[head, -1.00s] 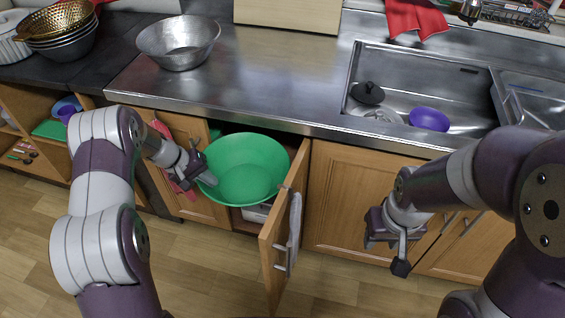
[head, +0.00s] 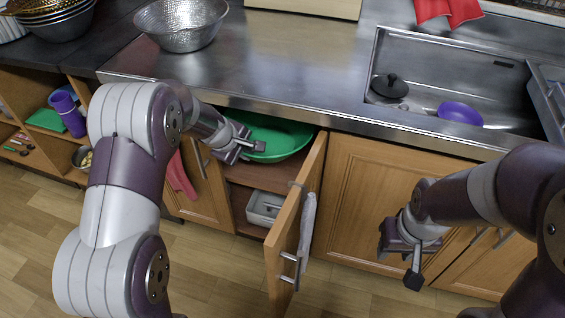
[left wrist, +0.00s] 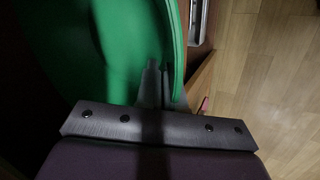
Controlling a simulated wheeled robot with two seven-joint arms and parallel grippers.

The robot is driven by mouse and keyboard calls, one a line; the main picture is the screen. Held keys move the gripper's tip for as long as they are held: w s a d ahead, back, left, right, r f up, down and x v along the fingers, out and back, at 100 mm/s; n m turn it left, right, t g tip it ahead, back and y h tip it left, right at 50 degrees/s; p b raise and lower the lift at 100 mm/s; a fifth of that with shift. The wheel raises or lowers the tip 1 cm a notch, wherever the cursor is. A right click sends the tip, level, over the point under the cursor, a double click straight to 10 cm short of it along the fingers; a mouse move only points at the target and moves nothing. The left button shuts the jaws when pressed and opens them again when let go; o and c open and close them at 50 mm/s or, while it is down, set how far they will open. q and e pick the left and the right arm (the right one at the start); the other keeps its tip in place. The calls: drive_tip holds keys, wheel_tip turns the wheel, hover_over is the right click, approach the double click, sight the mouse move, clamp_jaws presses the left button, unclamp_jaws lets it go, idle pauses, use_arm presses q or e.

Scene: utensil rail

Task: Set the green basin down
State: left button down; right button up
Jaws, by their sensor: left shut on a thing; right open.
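The green basin (head: 284,141) is partly inside the open cupboard under the counter, at the level of its upper space. Its far part is hidden under the counter edge. My left gripper (head: 258,146) is shut on the basin's rim at its left side. In the left wrist view the basin (left wrist: 110,45) fills the upper left, with its rim at the fingers (left wrist: 158,85). Whether the basin touches the shelf (head: 240,172) below it, I cannot tell. My right gripper (head: 402,262) is open and empty in front of the closed cupboard at the right.
The open cupboard door (head: 298,220), with a cloth (head: 307,225) on it, stands out just right of the basin. A white container (head: 264,207) sits lower in the cupboard. A metal colander (head: 183,25) stands on the counter. The sink (head: 420,75) holds a purple bowl (head: 460,112).

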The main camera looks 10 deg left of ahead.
use_arm(q)
drive_tip(key=shift+w+d+f+b, duration=0.1)
drive_tip(key=shift+d+f+b, duration=0.05)
drive_tip(key=shift+f+b, duration=0.2)
wheel_tip(320, 180, down, 14)
drive_tip(key=b, duration=0.8)
drive_tip(key=w+d+p, duration=0.1)
drive_tip(key=w, duration=0.1)
drive_tip(key=w+d+r+p, duration=0.1)
drive_tip(key=w, duration=0.1)
drive_tip(key=w+d+p, duration=0.1)
drive_tip(key=w, duration=0.2)
drive_tip(key=shift+d+r, duration=0.15)
drive_tip(key=shift+r, duration=0.05)
drive_tip(key=shift+w+f+b, duration=0.15)
drive_tip(key=shift+f+b, duration=0.3)
drive_tip(key=shift+f, duration=0.45)
drive_tip(key=shift+r, duration=0.15)
